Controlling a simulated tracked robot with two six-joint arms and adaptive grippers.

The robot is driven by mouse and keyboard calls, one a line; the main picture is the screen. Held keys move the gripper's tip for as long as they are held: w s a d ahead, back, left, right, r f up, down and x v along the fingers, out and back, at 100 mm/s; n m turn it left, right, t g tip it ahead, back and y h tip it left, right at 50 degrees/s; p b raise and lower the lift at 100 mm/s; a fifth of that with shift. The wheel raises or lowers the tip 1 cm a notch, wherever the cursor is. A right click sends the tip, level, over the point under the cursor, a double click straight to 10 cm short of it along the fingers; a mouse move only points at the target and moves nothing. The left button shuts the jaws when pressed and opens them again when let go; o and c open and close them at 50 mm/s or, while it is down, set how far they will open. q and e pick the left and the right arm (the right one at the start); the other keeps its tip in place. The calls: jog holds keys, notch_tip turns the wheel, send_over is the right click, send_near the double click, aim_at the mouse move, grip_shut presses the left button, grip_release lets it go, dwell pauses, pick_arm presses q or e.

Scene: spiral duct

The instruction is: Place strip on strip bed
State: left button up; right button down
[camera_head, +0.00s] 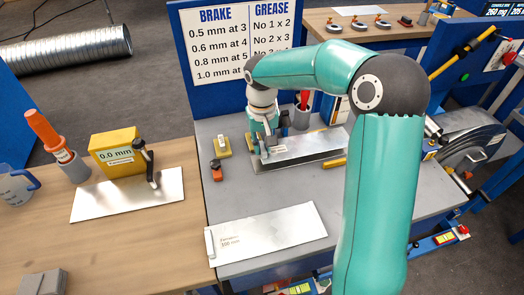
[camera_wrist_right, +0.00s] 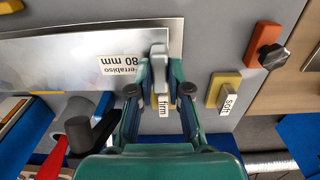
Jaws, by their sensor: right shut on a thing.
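A shiny metal strip (camera_head: 306,145) lies at the back of the grey bench in the head view. In the right wrist view the strip (camera_wrist_right: 60,75) has a label ending in 80 mm near its end. My right gripper (camera_wrist_right: 160,62) is shut on a pale grey bar at that end. In the head view the right gripper (camera_head: 268,147) is low over the bench, its fingertips partly hidden. A second metal edge shows under or beside the strip; I cannot tell whether they touch. No strip bed is clearly identifiable. My left gripper is not in view.
A pale plate marked 100 mm (camera_head: 270,233) lies at the bench front. Yellow blocks labelled firm (camera_wrist_right: 163,103) and soft (camera_wrist_right: 226,92) stand near the gripper.

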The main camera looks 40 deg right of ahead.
notch_tip(320, 180, down, 3)
jog(key=shift+s+f, duration=0.1)
jog(key=shift+f, duration=0.1)
jog(key=c, duration=1.1)
grip_release()
notch_tip(320, 180, up, 12)
jog(key=shift+a+r, duration=0.1)
jog(key=shift+a, duration=0.05)
